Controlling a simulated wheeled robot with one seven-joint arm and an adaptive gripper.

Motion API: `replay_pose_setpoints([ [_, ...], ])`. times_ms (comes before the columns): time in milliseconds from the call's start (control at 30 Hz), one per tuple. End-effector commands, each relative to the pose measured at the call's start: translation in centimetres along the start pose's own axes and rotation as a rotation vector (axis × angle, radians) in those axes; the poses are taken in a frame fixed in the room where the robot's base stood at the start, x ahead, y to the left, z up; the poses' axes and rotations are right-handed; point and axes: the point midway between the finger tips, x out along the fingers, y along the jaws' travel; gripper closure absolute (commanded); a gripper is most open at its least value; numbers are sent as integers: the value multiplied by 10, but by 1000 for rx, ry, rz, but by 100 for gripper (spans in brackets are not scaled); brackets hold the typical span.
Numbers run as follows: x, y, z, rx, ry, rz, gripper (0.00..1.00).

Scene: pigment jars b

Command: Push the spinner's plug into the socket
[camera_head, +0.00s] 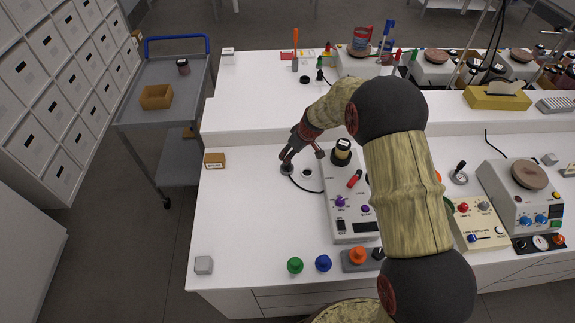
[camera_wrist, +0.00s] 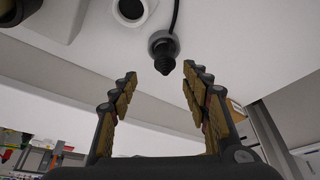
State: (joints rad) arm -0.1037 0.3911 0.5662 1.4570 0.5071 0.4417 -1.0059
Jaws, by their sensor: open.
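The spinner is a pale box (camera_head: 352,205) with purple knobs, a red-handled switch and a dark-topped jar at its back. Its black plug (camera_wrist: 164,50) shows in the wrist view, at a grey round base (camera_wrist: 155,36), with the cord running from it. How deep the plug sits there cannot be told. A white ring with a dark centre (camera_wrist: 131,9), perhaps a socket, is beside it; it also shows in the head view (camera_head: 307,174). My gripper (camera_head: 287,160) is above the plug, and its open fingers (camera_wrist: 160,71) are either side of the plug's line, apart from it.
A small orange-brown box (camera_head: 214,160) is to the left. Green (camera_head: 295,265) and blue (camera_head: 323,263) knobbed pieces and a grey block (camera_head: 204,265) stand near the front edge. Other instruments (camera_head: 520,195) crowd the right.

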Motion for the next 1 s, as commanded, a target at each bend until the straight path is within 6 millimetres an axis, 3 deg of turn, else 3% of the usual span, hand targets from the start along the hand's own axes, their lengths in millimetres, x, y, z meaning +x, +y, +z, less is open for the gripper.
replay_pose_setpoints([
  [500, 60, -8, 3, 3, -1, 0, 53],
  [800, 64, -8, 3, 2, 0, 0, 53],
  [1000, 64, -8, 3, 3, -1, 0, 64],
])
